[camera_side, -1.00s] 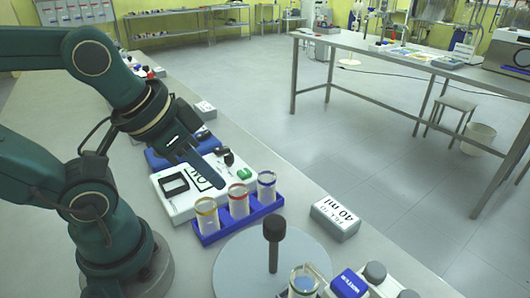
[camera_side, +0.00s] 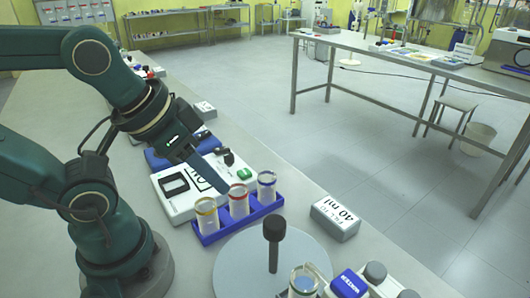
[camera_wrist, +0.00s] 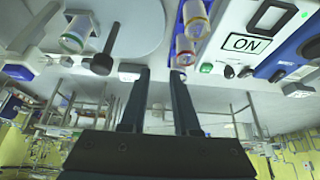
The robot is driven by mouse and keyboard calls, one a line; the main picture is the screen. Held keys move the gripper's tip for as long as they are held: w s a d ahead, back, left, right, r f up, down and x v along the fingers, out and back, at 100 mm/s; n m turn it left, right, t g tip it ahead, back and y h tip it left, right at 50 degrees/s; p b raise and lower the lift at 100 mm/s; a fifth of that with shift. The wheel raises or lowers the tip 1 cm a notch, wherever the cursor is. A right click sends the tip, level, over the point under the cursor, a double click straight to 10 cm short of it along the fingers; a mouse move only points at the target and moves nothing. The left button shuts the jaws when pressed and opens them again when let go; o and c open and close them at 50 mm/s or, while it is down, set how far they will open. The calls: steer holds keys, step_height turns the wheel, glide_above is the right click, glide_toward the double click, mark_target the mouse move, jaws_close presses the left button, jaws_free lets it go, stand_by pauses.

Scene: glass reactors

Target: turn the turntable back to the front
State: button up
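The turntable (camera_side: 235,268) is a flat light-grey disc with an upright black post and round knob (camera_side: 274,230) on it. The wrist view shows the disc (camera_wrist: 140,25) at the upper left, with the knob (camera_wrist: 102,64) left of the fingers. My gripper (camera_side: 222,184) is over the white device, behind and left of the turntable, apart from the knob. In the wrist view its two fingers (camera_wrist: 160,72) stand apart with nothing between them.
A blue rack (camera_side: 240,222) with three vials, ringed yellow, red and blue, stands between my gripper and the turntable. A white device (camera_side: 172,200) with an ON display lies behind it. A "40 ml" sign block (camera_side: 335,218) stands right. A blue-labelled box (camera_side: 349,284) is at the front.

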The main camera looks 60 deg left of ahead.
steer(key=o, duration=0.5)
steer(key=shift+s+n, duration=0.15)
steer(key=shift+n, duration=0.15)
steer(key=r+n+g, duration=0.2)
steer(key=n+g, duration=0.3)
steer(key=n, duration=0.3)
glide_above(275, 222)
steer(key=shift+a, duration=0.2)
steer(key=shift+d+f+g, duration=0.2)
steer(key=shift+f+g, duration=0.1)
steer(key=shift+f, duration=2.45)
jaws_close()
